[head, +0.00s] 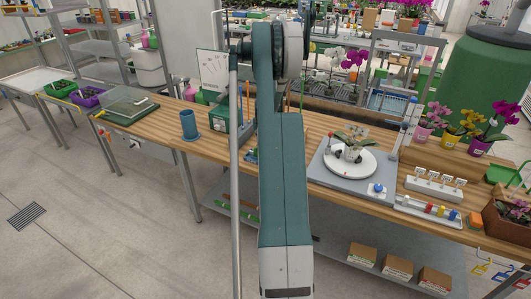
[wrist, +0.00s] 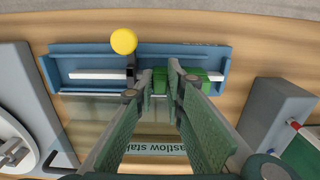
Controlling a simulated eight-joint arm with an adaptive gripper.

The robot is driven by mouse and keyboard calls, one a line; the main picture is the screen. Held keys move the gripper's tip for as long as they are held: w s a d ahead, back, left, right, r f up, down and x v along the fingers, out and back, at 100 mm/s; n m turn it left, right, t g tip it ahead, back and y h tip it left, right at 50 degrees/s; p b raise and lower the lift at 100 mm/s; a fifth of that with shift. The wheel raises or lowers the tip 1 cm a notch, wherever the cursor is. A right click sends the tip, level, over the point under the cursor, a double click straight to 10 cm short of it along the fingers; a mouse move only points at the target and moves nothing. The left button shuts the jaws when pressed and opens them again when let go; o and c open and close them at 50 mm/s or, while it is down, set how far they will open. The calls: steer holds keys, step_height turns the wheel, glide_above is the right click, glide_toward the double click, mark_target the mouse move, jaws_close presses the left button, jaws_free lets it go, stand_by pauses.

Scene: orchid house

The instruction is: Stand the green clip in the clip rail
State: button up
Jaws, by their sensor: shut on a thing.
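In the wrist view my gripper (wrist: 164,73) points at a blue tray on the wooden bench, its two green-padded fingers close together at the tips. A green piece, apparently the green clip (wrist: 160,82), shows between the fingertips and past the right one, which hides part of it. It overlaps the blue tray in the picture; whether it touches the tray I cannot tell. In the head view my arm hides the gripper and clip. A white rail with blue, red and yellow clips, apparently the clip rail (head: 424,214), lies at the bench's front right.
The blue tray (wrist: 55,60) holds a white strip; a yellow ball (wrist: 124,41) stands out above it. A grey box (wrist: 272,115) stands right of the fingers. A white turntable (head: 328,163) bears a potted orchid. A white label rack (head: 411,182) stands behind the rail.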

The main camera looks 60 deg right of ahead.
steer(key=o, duration=0.9)
steer(key=shift+o, duration=0.2)
step_height(320, 180, up, 12)
stand_by(0.4)
steer(key=shift+w, duration=0.1)
stand_by(0.5)
